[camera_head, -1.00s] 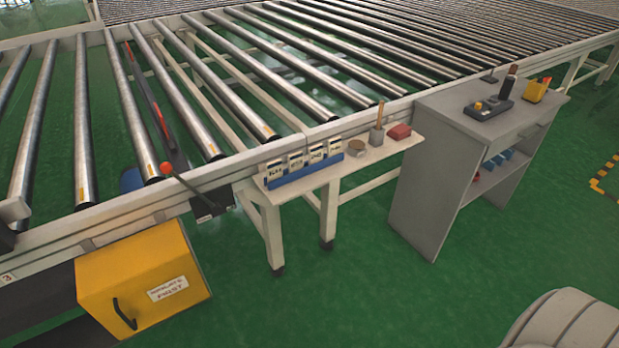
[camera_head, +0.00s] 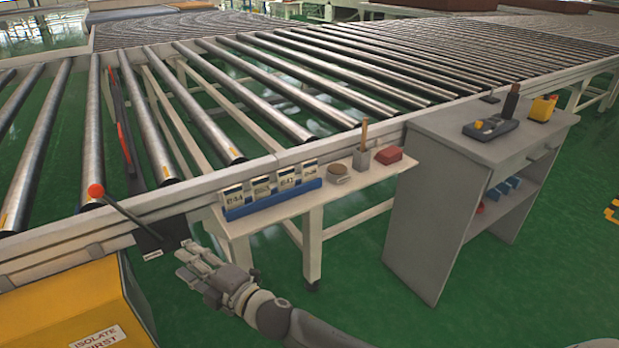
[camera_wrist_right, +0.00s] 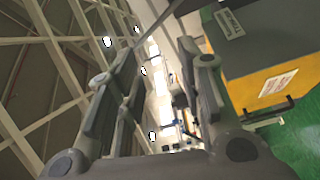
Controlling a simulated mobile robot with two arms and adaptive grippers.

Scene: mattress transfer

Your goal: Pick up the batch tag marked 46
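Several white batch tags (camera_head: 262,188) stand in a row in a blue rack (camera_head: 272,202) on a narrow pale shelf beside the roller conveyor. Their print is too small for me to make out a 46 with certainty. My right gripper (camera_head: 184,262) is in front of the shelf and to the lower left of the rack, apart from both. In the right wrist view its two fingers (camera_wrist_right: 158,55) stand apart with nothing between them. The tags are not clearly visible in that view. My left gripper is not in view.
On the shelf right of the rack are a round tin (camera_head: 338,173), a holder with a stick (camera_head: 362,158) and a red block (camera_head: 389,155). A red-knobbed lever (camera_head: 96,190) juts out left of it. A yellow box (camera_head: 60,305) is lower left; a grey cabinet (camera_head: 440,200) stands right.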

